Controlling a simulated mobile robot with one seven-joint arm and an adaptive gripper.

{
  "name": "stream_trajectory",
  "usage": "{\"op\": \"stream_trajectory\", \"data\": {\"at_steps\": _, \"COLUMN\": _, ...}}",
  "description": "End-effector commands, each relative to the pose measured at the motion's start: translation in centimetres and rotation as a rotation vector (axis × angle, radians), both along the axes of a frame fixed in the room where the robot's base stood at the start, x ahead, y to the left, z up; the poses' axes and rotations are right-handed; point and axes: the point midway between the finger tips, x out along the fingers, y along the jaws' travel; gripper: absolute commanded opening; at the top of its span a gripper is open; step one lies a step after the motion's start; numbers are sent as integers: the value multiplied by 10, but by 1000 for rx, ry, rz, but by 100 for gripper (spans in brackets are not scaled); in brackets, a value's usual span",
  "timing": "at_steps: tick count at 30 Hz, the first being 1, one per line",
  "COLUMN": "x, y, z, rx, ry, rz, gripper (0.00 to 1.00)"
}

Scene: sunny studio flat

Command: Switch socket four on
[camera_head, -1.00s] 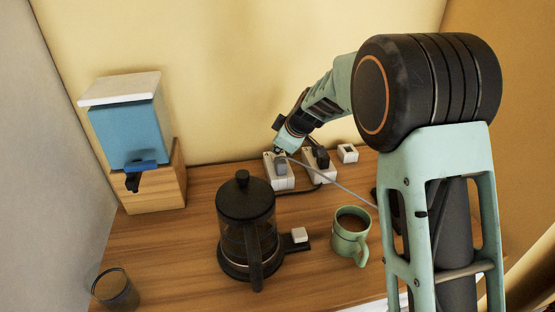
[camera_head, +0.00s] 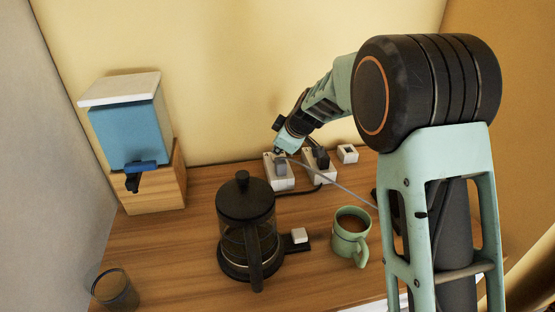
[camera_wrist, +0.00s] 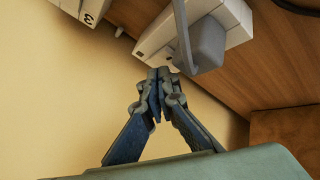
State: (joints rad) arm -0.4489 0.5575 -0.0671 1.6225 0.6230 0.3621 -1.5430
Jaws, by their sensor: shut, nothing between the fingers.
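Several white socket units stand in a row on the wooden counter against the wall. My gripper (camera_head: 279,151) is at the wall-side end of the leftmost unit (camera_head: 281,184), which has a grey plug (camera_head: 281,170) and a cord in it. In the wrist view my gripper (camera_wrist: 160,74) is shut and empty. Its tips are close to the end of a white socket unit (camera_wrist: 230,18) with a grey plug (camera_wrist: 205,45); I cannot tell whether they touch it. No number shows on this unit, and its switch is hidden. A neighbouring unit (camera_wrist: 80,8) bears a mark like a 3.
A middle unit (camera_head: 329,174) with a dark plug and a small right-hand unit (camera_head: 347,153) stand beside it. A grey cord crosses near the mug.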

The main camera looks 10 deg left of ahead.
Motion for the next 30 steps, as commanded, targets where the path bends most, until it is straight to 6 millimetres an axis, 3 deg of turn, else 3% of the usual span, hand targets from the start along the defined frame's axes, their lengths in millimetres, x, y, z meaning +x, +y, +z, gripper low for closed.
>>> {"op": "stream_trajectory", "data": {"at_steps": 30, "x": -1, "y": -1, "z": -10, "rx": 0, "ry": 0, "rz": -1, "gripper": 0}}
